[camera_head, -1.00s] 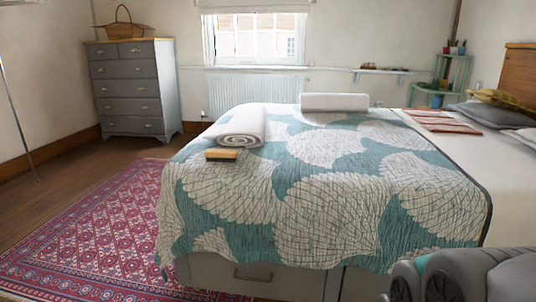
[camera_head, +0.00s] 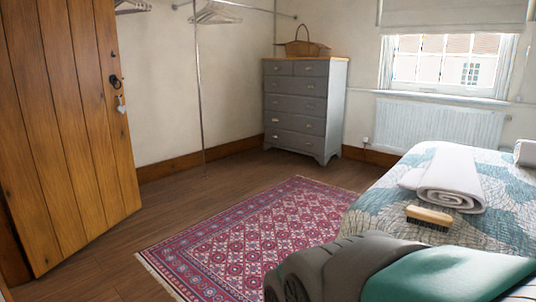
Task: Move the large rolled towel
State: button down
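A white rolled towel (camera_head: 455,178) lies on the near left part of the bed, its spiral end facing me and a loose flap spread to its left. A second white item (camera_head: 525,153), cut off by the right edge, lies farther back on the bed; in the earlier frame it is a long white roll or block. I cannot tell for certain which one is the large towel. A grey and teal part of my arm fills the lower right, in front of the bed. My gripper's fingers are not visible.
A wooden brush (camera_head: 429,216) lies on the bed (camera_head: 385,205) just in front of the rolled towel. A red patterned rug (camera_head: 255,238) covers open floor left of the bed. A grey dresser (camera_head: 297,112), clothes rail (camera_head: 198,85) and open wooden door (camera_head: 65,130) stand beyond.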

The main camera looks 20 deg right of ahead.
aim_at(451, 179)
jog(key=i+j+u, duration=0.1)
jog(key=i+u, duration=0.25)
jog(key=i, duration=0.7)
jog(key=i+l+z, duration=0.1)
jog(key=i+z, duration=0.45)
jog(key=z, duration=0.3)
jog(key=i+z, duration=0.4)
jog(key=i+j+z, duration=0.15)
jog(key=z, duration=0.3)
